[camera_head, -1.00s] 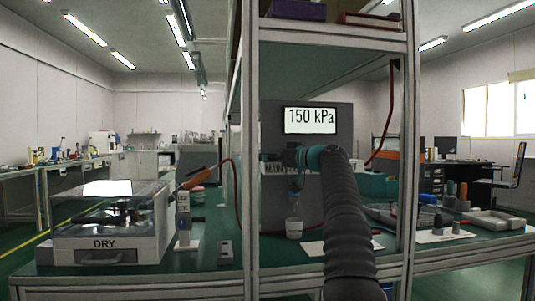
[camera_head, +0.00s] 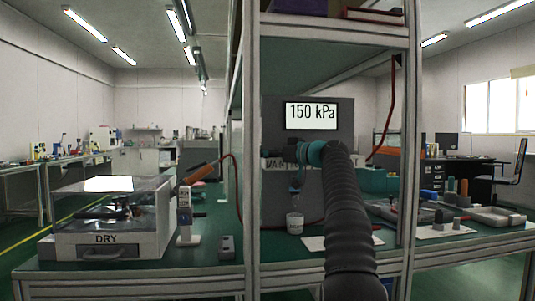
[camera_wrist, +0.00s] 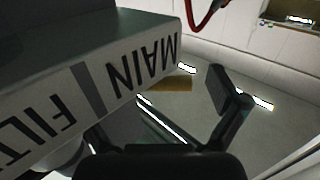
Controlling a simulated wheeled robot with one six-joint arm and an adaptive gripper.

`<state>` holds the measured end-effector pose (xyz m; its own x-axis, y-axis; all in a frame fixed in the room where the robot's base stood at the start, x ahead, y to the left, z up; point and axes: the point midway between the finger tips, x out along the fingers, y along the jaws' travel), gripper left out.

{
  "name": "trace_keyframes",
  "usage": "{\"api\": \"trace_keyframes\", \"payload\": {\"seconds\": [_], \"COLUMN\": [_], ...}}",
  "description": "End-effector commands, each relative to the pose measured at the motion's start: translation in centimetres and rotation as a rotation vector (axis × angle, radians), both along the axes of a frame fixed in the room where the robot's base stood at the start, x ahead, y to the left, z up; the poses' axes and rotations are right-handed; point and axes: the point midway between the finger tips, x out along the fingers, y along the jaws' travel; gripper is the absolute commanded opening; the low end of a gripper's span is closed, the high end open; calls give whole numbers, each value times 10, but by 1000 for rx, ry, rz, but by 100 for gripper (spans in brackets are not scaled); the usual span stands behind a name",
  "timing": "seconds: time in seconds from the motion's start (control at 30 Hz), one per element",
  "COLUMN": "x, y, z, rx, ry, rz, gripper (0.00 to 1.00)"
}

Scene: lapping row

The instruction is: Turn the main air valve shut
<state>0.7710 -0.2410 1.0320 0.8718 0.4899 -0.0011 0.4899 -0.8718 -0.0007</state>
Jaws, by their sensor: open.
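The air panel (camera_head: 345,150) is a grey box with a "150 kPa" display (camera_head: 310,116) and a strip label (camera_head: 276,163) reading "MAIN". In the wrist view this label (camera_wrist: 120,82) is upside down and close, reading "MAIN" and part of "FILT". I cannot make out the valve handle in either view; my wrist hides part of the panel front. My gripper (camera_wrist: 165,110) is open with nothing seen between its fingers. It is close to the label, and the right finger stands apart from the panel. In the head view the fingers are too small and dark to tell clearly.
A "DRY" box (camera_head: 107,240) with a clear lid is at left. Shelf posts (camera_head: 251,120) flank the panel. A red hose (camera_head: 391,110) runs at right, and trays and pads lie on the right bench.

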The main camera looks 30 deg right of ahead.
Motion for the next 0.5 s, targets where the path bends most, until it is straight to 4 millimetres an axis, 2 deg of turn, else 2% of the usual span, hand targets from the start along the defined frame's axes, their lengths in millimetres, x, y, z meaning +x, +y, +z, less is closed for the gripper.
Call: {"api": "trace_keyframes", "payload": {"seconds": [0.27, 0.5], "x": [-8, -29], "y": [-5, -20], "z": [2, 1], "rx": [0, 1], "ry": [-1, 0], "rz": [-3, -10], "gripper": [99, 99]}}
